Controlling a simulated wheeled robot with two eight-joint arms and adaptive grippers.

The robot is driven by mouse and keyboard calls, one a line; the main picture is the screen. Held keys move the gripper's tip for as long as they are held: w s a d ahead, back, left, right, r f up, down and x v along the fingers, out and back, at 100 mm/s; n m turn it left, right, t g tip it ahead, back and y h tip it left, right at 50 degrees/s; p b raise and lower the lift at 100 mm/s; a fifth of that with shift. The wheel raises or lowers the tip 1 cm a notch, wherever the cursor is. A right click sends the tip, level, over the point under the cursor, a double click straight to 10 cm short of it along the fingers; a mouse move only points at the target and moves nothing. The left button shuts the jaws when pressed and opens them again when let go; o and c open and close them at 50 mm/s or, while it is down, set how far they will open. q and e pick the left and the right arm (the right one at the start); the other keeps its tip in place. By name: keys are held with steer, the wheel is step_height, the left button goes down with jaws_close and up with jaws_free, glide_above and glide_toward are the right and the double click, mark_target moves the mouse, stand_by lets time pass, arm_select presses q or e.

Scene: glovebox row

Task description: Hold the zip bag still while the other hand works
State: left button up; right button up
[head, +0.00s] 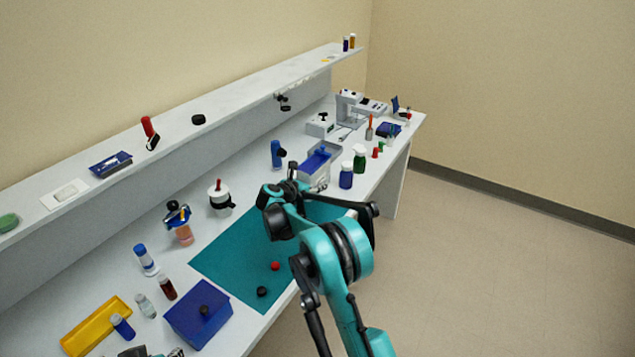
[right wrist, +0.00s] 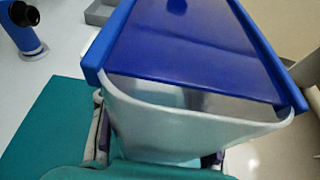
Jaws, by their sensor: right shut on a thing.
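The zip bag (right wrist: 190,125) fills the middle of the right wrist view as a pale, see-through pouch with a blue panel and blue edging. It also shows in the head view (head: 316,165), partly hidden by the gripper. My right gripper (head: 292,186) is over the far part of the teal mat and shut on the bag. In the right wrist view, its fingers (right wrist: 158,160) are at the bag's lower edge, mostly hidden behind it. Dark parts at the bottom edge of the head view look like my left gripper (head: 156,353), cut off, its opening unclear.
A teal mat (head: 225,259) lies on the white bench with red and black knobs on it. A blue box (head: 198,318) and yellow tray (head: 82,338) stand at the front left. Bottles (head: 346,176) stand right of the bag, and a blue upright device (head: 277,154) left of it.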

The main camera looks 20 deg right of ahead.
steer(key=shift+s+a+f+b, duration=0.2)
steer(key=shift+a+f+b, duration=0.9)
steer(key=shift+a+f, duration=0.5)
steer(key=shift+s+a+f+b, duration=0.15)
steer(key=shift+a+f+b, duration=0.9)
steer(key=shift+a+f, duration=0.55)
steer(key=shift+s+a+f+b, duration=0.1)
steer(key=shift+a+f+b, duration=0.25)
steer(key=shift+a, duration=0.2)
steer(key=shift+s+a+f+b, duration=0.1)
steer(key=shift+a+f+b, duration=0.35)
steer(key=shift+a+f, duration=0.3)
stand_by(0.8)
steer(key=o, duration=1.2)
steer(key=shift+o, duration=0.2)
